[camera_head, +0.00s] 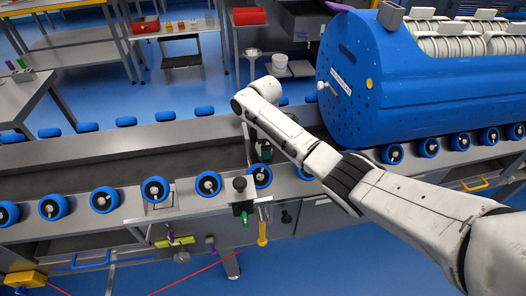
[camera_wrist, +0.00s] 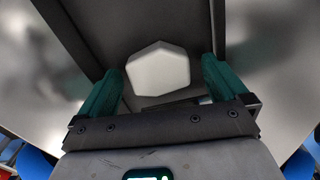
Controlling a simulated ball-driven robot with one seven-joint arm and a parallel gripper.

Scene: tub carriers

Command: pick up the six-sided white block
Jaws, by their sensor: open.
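The six-sided white block (camera_wrist: 158,70) shows in the wrist view, lying on a dark grey surface just ahead of my gripper. My gripper (camera_wrist: 162,82) is open, with one green finger to the left of the block and one to the right. Gaps show between the block and both fingers, and nothing is held. In the head view my white arm reaches from the lower right to the conveyor, and the gripper end (camera_head: 262,150) is mostly hidden behind it. I cannot make out the block in the head view.
A large blue drum (camera_head: 365,95) stands on the conveyor to the right of my arm. Blue rollers (camera_head: 208,184) line both conveyor edges. In the wrist view, dark raised edges (camera_wrist: 75,38) flank the block's surface. The conveyor bed (camera_head: 100,157) to the left is clear.

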